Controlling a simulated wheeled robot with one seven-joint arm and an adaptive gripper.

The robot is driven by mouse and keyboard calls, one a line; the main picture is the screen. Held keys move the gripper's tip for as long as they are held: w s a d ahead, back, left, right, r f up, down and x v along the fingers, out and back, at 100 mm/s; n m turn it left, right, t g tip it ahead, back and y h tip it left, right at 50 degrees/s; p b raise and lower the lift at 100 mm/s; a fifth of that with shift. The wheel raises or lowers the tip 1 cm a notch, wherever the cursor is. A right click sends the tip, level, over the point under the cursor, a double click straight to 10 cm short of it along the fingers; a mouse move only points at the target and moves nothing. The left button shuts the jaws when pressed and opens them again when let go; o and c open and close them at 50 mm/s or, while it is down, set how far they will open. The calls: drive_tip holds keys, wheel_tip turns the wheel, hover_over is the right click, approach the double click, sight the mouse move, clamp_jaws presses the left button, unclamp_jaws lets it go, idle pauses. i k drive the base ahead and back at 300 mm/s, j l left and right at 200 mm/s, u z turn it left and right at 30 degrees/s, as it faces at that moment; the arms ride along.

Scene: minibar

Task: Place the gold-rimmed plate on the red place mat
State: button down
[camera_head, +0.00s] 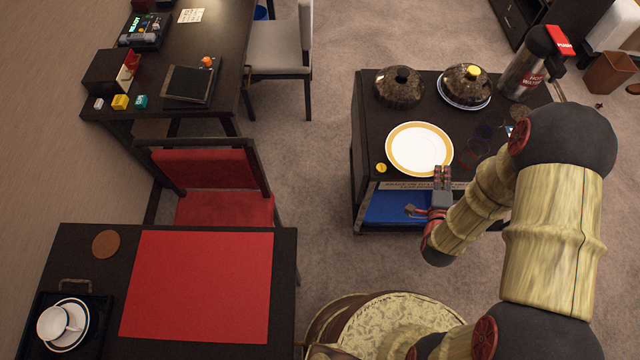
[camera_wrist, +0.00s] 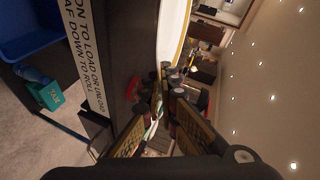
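The white gold-rimmed plate (camera_head: 420,148) lies on the dark top of a cart at the right. Its edge also shows at the top of the wrist view (camera_wrist: 172,30). My gripper (camera_head: 442,171) is at the plate's near right edge. Its fingertips (camera_wrist: 170,82) are close together by the rim in the wrist view. I cannot tell whether they grip the rim or are only beside it. The red place mat (camera_head: 200,285) lies flat and bare on the dark table at the lower left.
The cart (camera_head: 375,120) also bears two dark domes (camera_head: 399,87) (camera_head: 462,84), a hot-water flask (camera_head: 528,65) and a small yellow object (camera_head: 381,168). A tray (camera_head: 95,345) with a cup (camera_head: 54,322) and a coaster (camera_head: 106,244) flank the mat. A red chair (camera_head: 210,180) stands behind it.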

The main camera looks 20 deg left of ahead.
sight(237, 284)
drive_tip(key=k+u, duration=0.2)
drive_tip(key=u, duration=0.25)
drive_tip(key=k+j+u, duration=0.1)
drive_tip(key=k+u, duration=0.15)
drive_tip(key=u, duration=0.15)
drive_tip(key=k+l+u, duration=0.1)
drive_tip(key=l, duration=0.25)
drive_tip(key=k+l+u, duration=0.15)
drive_tip(key=l, duration=0.2)
drive_tip(key=k+l+u, duration=0.1)
drive_tip(key=l, duration=0.2)
drive_tip(key=k+l+u, duration=0.15)
drive_tip(key=l, duration=0.2)
